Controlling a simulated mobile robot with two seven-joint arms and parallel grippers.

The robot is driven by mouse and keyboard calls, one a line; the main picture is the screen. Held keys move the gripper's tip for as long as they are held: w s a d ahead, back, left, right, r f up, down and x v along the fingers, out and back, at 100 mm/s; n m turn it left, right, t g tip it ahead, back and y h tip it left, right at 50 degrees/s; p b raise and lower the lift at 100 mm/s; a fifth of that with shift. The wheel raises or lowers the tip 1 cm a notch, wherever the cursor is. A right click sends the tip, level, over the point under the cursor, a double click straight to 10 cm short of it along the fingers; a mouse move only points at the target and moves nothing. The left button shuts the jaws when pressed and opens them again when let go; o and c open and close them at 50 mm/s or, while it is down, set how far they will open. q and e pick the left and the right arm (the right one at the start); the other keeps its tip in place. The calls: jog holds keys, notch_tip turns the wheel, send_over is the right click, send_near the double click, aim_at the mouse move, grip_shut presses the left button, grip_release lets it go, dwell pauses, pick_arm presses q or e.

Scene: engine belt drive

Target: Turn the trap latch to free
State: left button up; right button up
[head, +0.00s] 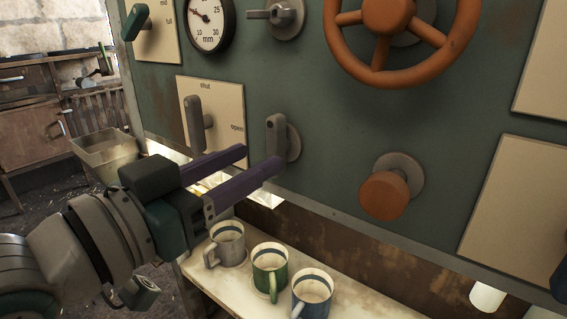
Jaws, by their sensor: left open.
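No label naming the trap latch is readable, so I cannot tell for sure which handle it is. A grey lever (274,136) on a round base stands upright on the green panel (330,130). My left gripper (262,157) is open, its two purple fingers pointing at this lever from the lower left. The fingertips are close to the lever; I cannot tell whether they touch it. Another grey lever (194,112) points up on a cream plate marked "shut" and "open". A third grey lever (259,14) lies horizontal above. My right gripper is not in view.
An orange handwheel (387,14) and an orange knob (383,196) are on the panel, right of the levers. A dial (207,22) is at upper left. Below, a shelf (365,304) holds a grey mug (228,240), a green mug (270,268) and a blue mug (312,292).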

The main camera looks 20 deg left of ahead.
pick_arm(q)
jog(key=v, duration=0.6)
jog(key=shift+s, duration=0.25)
